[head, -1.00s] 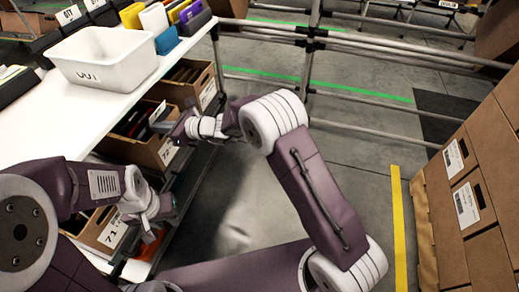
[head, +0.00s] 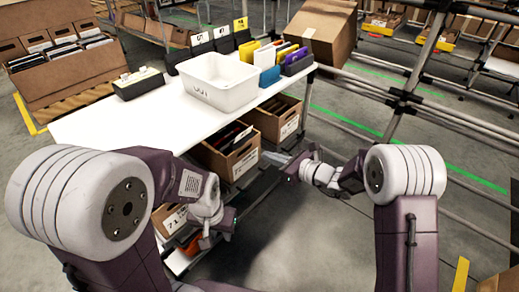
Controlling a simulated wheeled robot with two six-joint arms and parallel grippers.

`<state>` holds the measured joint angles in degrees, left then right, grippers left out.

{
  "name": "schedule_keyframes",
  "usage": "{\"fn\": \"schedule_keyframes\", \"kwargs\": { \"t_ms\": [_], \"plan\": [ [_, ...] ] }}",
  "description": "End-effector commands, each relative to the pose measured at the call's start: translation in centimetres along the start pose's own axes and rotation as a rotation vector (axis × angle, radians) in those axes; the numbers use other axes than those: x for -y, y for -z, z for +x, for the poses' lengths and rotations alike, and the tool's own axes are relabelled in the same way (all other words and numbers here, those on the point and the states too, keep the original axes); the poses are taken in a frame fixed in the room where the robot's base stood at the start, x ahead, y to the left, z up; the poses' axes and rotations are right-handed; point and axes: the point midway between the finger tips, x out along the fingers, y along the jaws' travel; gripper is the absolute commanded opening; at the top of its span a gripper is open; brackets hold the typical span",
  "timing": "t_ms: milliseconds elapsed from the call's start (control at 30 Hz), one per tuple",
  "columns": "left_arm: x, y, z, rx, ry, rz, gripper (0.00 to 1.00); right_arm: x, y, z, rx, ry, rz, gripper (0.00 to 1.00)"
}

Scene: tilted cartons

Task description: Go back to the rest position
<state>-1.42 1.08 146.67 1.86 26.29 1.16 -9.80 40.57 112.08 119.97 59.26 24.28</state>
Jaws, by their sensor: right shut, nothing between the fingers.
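My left gripper (head: 207,240) hangs low at the front edge of the white table, beside the lower shelf cartons. Its fingers are small and partly hidden, so I cannot tell if they are open. My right gripper (head: 274,160) is shut and empty. It points left, in front of the open cartons under the tabletop. Both of my arms are bent, with the purple and white links in the foreground.
A white table (head: 120,125) carries a white bin (head: 218,88) and colored folders (head: 268,58). Open cartons (head: 228,150) stand on the shelf below. Metal rails (head: 400,95) stand behind my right arm. Grey floor (head: 310,235) is clear between my arms.

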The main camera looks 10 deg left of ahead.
Motion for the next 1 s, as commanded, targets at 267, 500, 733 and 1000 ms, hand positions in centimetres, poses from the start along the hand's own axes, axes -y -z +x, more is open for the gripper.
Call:
{"fn": "schedule_keyframes", "kwargs": {
  "t_ms": [267,500,733,1000],
  "plan": [
    [0.0,0.0,-0.1,0.0,0.0,0.0,0.27,0.0,0.1,-0.6,0.0,-0.001,0.001,0.0],
    [0.0,0.1,-0.9,0.001,0.0,0.0,0.27,1.3,-4.1,-2.2,0.044,0.038,-0.047,0.0],
    [0.0,0.2,-2.2,0.0,0.0,0.0,0.27,-6.9,-3.5,-10.2,-0.209,-0.225,-0.449,0.0],
    [-0.1,0.3,-2.8,0.0,0.0,0.0,0.27,-11.8,7.7,-23.3,-0.657,-0.701,-1.116,0.0]
  ]
}}
